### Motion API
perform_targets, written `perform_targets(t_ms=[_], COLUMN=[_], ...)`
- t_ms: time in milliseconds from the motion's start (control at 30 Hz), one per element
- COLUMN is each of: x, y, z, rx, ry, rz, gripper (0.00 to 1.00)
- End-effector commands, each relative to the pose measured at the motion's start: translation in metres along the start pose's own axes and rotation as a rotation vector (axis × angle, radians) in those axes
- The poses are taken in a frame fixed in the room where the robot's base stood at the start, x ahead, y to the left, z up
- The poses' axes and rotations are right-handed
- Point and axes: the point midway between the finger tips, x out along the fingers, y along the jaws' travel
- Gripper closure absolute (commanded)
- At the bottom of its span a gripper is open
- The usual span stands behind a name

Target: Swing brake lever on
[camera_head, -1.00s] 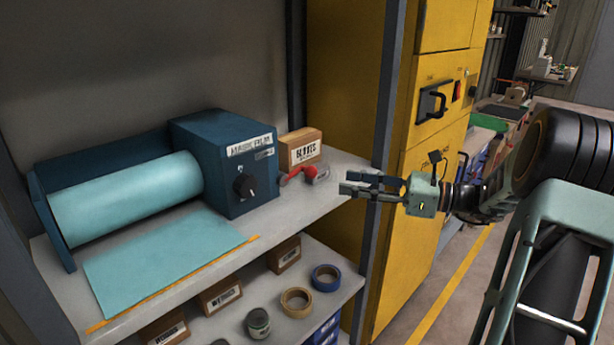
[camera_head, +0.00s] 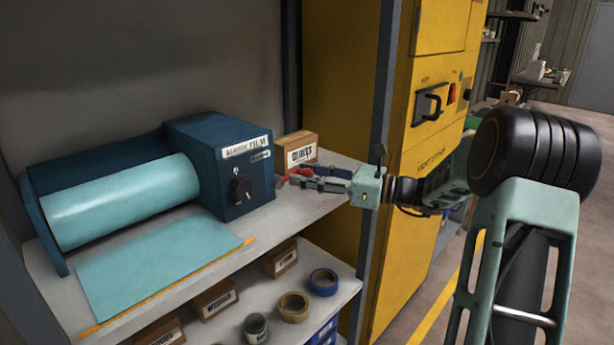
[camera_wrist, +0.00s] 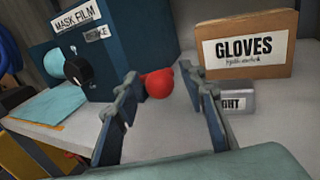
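The blue mask film dispenser (camera_head: 228,190) sits on the shelf with its teal film roll (camera_head: 125,200) on the left and a black knob (camera_head: 239,188) on its front. The brake lever's red ball knob (camera_wrist: 158,83) shows beside the dispenser's right side; its shaft is hardly visible. In the head view the red part (camera_head: 304,172) is partly covered by my fingers. My gripper (camera_head: 300,180) reaches in from the right, level with the shelf. In the wrist view my gripper (camera_wrist: 160,76) is open, with the red knob between the fingertips and a gap to the right finger.
A cardboard gloves box (camera_head: 297,149) stands behind my fingers. A small grey labelled block (camera_wrist: 236,103) lies right of them. A grey post (camera_head: 382,140) and yellow cabinet (camera_head: 425,110) are close to my wrist. Tape rolls (camera_head: 324,282) and small boxes fill the lower shelf.

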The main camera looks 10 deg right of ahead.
Motion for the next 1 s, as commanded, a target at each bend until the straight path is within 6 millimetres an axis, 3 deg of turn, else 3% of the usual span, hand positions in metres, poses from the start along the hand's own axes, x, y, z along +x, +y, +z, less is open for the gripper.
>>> perform_targets(t_ms=[133, 467, 1000], x=[0.0, 0.0, 0.0009], y=[0.0, 0.0008, 0.0032], z=[0.0, -0.0003, 0.0037], rx=[0.0, 0.0, -0.051], ry=[0.0, 0.0, 0.022], rz=[0.0, 0.002, 0.008], gripper=[0.63, 0.99, 1.0])
